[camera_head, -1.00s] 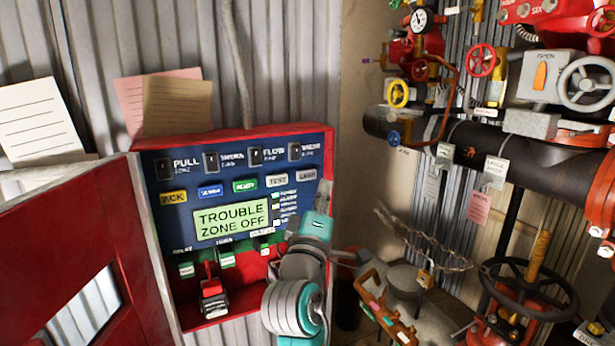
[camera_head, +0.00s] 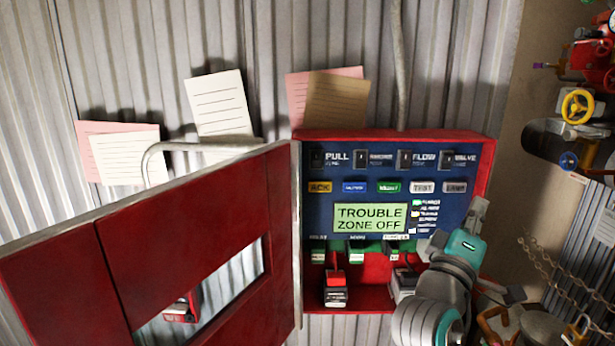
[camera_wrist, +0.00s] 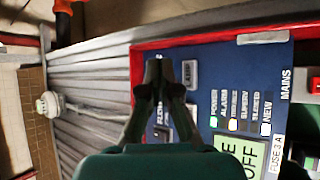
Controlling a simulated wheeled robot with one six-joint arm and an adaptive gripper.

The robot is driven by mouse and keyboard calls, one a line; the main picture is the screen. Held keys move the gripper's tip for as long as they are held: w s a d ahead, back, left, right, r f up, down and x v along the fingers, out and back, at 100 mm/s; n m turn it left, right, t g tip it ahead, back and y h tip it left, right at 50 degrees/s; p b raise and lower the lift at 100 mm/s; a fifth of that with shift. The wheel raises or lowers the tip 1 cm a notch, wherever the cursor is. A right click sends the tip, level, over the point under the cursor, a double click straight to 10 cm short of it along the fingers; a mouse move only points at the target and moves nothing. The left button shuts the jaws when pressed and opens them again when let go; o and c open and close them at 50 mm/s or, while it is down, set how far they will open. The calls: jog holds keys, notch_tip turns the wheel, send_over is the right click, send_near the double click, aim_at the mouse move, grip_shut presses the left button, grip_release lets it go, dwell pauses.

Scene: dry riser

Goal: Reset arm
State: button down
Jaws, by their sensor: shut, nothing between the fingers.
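My arm rises at the lower right of the head view, with my gripper (camera_head: 478,213) in front of the right edge of the control panel. In the wrist view my gripper (camera_wrist: 165,72) points at the panel's blue face (camera_wrist: 208,75), its fingers shut with nothing between them. I cannot tell whether the fingertips touch the face. The panel is a red box (camera_head: 478,142) with a blue face, several buttons and a screen (camera_head: 369,217) reading "TROUBLE ZONE OFF". My arm hides part of the lower right of the box.
The box's red door (camera_head: 180,235) stands open to the left. A small red-handled switch (camera_head: 336,290) sits low in the box. Paper notes (camera_head: 216,104) hang on the corrugated wall. Pipes, a yellow handwheel (camera_head: 578,106) and a chain (camera_head: 565,275) are at the right.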

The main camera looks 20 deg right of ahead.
jog(key=a+f+n+t+y, duration=0.2)
jog(key=a+f+y, duration=0.2)
jog(key=f, duration=0.4)
jog(key=a+f+n+t+y, duration=0.2)
jog(key=a+f+t+y, duration=0.1)
jog(key=f, duration=0.6)
jog(key=s+a+f+y, duration=0.4)
jog(key=f, duration=0.3)
jog(key=s+a+f+y, duration=0.3)
jog(key=s+a+f, duration=0.15)
jog(key=f, duration=0.35)
jog(key=s+a+f+m+g+y, duration=0.1)
jog(key=s+a+f+y, duration=0.2)
jog(key=s, duration=0.4)
jog(key=s+a+f+m+y, duration=0.1)
jog(key=s+a+f, duration=0.1)
jog(key=s+f, duration=0.35)
jog(key=s+a+r+m+g+y, duration=0.1)
jog(key=s+m, duration=0.4)
jog(key=s, duration=1.2)
jog(key=shift+a+g, duration=0.5)
jog(key=shift+a, duration=0.1)
